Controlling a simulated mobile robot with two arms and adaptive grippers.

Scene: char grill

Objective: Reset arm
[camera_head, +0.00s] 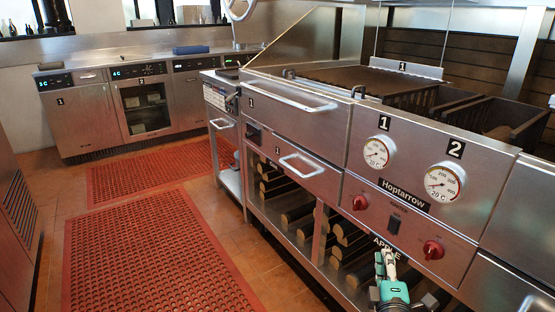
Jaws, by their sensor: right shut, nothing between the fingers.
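My right gripper (385,258) shows at the bottom edge, right of centre, with a teal and white body below its fingers. Its fingers are shut and hold nothing. It stands in front of the steel char grill (330,190), over the open lower shelf with logs and part of a printed label. I cannot tell whether it touches the grill. My left gripper is not in view.
The grill front has two dials, red knobs (433,250) and protruding handles (302,165). Logs (297,216) lie on its lower shelf. Red floor mats (150,255) cover open floor at left. Steel refrigerated counters (85,118) stand at the back left.

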